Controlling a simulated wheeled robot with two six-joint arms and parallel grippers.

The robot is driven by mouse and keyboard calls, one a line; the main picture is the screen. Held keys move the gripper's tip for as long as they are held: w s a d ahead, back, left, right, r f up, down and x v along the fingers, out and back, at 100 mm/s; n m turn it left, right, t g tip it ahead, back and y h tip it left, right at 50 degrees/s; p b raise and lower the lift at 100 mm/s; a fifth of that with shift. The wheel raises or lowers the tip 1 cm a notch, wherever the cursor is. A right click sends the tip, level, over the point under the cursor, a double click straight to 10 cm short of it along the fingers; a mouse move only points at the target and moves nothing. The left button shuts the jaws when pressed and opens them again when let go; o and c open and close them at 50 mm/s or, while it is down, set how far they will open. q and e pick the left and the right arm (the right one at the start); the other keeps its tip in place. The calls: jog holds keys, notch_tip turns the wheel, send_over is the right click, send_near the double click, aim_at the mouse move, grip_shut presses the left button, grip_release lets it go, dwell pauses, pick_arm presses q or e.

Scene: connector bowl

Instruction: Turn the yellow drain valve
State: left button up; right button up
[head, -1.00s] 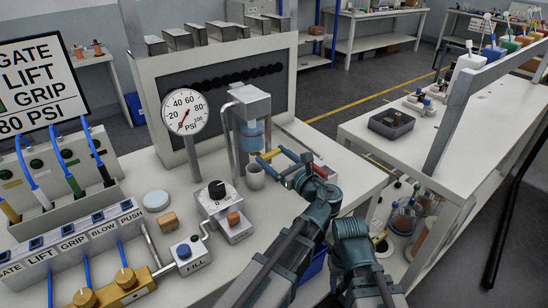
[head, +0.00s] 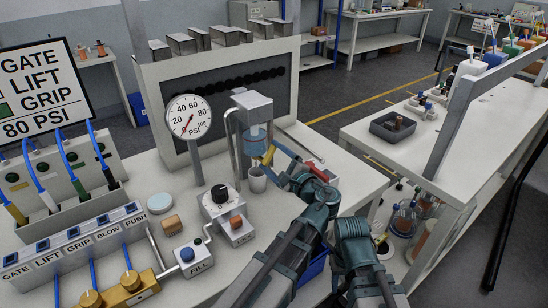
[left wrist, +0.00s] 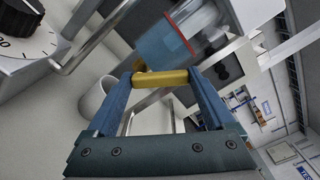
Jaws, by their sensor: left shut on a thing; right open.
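The yellow drain valve handle (head: 268,154) is below the clear blue bowl (head: 256,140) under the grey filter head. In the left wrist view the yellow handle (left wrist: 160,78) lies crosswise between the two blue fingertips of my left gripper (left wrist: 160,88). The bowl (left wrist: 170,42) is just beyond it, with a red line around it. In the head view my left gripper (head: 276,153) is shut on the handle, and its fingers partly cover it. My right gripper (head: 352,232) is low at the right, apart from the valve; its fingertips are hard to make out.
A white cup (head: 257,180) stands under the bowl. A pressure gauge (head: 188,117) and a black-knobbed regulator (head: 220,198) are to the left, with a FILL box (head: 194,255) in front. A second bench (head: 410,150) with a dark tray (head: 392,126) is at the right.

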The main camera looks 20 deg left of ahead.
pick_arm(q)
jog(key=shift+s+a+r+n, duration=0.1)
jog(key=shift+s+a+n, duration=0.1)
jog(key=shift+n, duration=0.75)
jog(key=shift+s+a+r+n, duration=0.1)
jog(key=shift+s+n, duration=0.05)
jog(key=shift+n, duration=0.8)
jog(key=o, duration=1.1)
